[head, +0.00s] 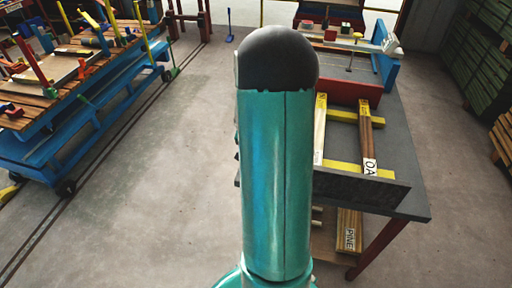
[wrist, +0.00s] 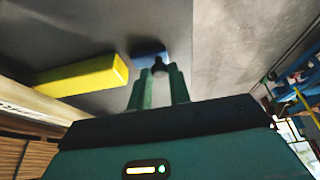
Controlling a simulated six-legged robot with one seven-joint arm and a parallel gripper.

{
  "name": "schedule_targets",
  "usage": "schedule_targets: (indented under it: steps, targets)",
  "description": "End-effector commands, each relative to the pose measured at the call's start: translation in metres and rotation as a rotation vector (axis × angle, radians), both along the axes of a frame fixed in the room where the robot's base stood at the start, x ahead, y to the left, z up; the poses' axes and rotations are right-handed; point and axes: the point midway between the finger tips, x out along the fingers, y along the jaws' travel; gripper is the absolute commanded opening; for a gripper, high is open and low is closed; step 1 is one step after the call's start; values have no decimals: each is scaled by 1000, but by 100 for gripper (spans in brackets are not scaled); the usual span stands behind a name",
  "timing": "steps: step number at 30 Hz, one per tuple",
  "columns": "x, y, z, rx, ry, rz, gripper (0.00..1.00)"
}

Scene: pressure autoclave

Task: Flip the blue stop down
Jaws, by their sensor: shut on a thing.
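The blue stop (wrist: 150,54) shows in the wrist view as a small blue piece on the grey table surface, at and just beyond my fingertips. My gripper (wrist: 160,73) has its two green fingers close together on it, with a dark bit between the tips. The fingers hide part of the stop, and whether it stands up or lies flat is hard to tell. In the head view my own arm fills the middle and hides both the gripper and the stop.
A yellow bar (wrist: 85,77) lies left of my fingers in the wrist view. The grey table (head: 402,150) carries wooden beams (head: 367,135) and yellow bars. A blue trolley (head: 75,150) with timber stands at left. Open floor (head: 160,190) lies between.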

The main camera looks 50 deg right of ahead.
Motion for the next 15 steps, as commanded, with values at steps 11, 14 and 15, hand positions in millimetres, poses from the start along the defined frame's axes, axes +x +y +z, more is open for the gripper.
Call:
schedule_targets:
  steps: [11, 14, 15]
  targets:
    - [-1, 1, -1, 2, 2, 0, 41]
    - [-1, 0, -1, 2, 1, 0, 41]
    - [-1, 0, -1, 2, 1, 0, 41]
